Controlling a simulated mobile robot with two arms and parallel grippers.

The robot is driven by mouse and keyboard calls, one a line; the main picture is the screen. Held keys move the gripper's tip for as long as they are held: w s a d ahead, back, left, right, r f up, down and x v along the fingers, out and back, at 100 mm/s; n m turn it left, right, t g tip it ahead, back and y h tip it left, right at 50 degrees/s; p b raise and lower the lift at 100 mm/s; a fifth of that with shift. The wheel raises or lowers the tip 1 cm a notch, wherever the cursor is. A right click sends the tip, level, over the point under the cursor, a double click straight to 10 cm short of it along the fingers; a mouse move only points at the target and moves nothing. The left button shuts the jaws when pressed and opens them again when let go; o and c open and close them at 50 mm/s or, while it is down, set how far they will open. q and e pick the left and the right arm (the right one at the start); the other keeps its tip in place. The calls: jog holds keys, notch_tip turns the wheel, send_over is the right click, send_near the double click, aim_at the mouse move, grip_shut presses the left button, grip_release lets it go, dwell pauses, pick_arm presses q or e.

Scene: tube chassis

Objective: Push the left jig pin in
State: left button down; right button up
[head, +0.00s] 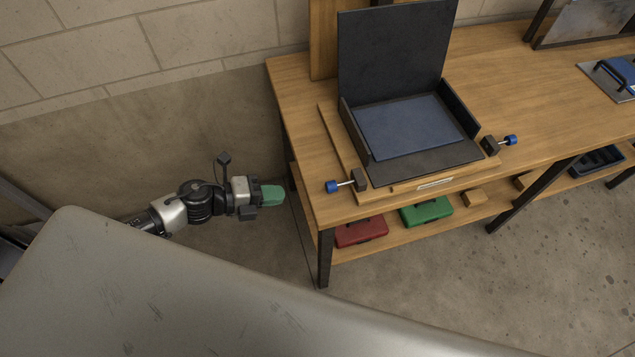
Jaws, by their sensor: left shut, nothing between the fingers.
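The left jig pin (333,187) has a blue knob on a thin metal shaft. It sticks out to the left from a dark block (360,180) at the front left corner of the wooden jig board. The right jig pin (509,140), also blue-knobbed, sticks out on the right side. A dark open tray-like chassis (461,156) with a blue-grey panel (405,125) sits between them. My left gripper (277,195), with green fingertips, is shut and empty, left of the bench and apart from the left pin's knob. My right gripper is out of view.
The wooden bench (300,110) has a dark leg (325,258) near my left gripper. A red case (361,231) and a green case (426,211) lie on the lower shelf.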

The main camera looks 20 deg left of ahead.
aim_at(327, 187)
pick_arm(q)
jog(key=x, duration=0.3)
jog(key=p+x, duration=0.1)
jog(key=x, duration=0.2)
jog(key=r+p+x, duration=0.1)
jog(key=x, duration=0.2)
jog(key=shift+w+d, duration=0.1)
jog(key=shift+w, duration=0.05)
jog(key=shift+w+d+f, duration=0.1)
jog(key=shift+w+d, duration=0.1)
jog(key=shift+d, duration=0.1)
jog(key=w+d, duration=0.1)
jog(key=d, duration=0.1)
jog(key=w+d+p, duration=0.1)
jog(key=w+d, duration=0.1)
jog(key=shift+s, duration=0.2)
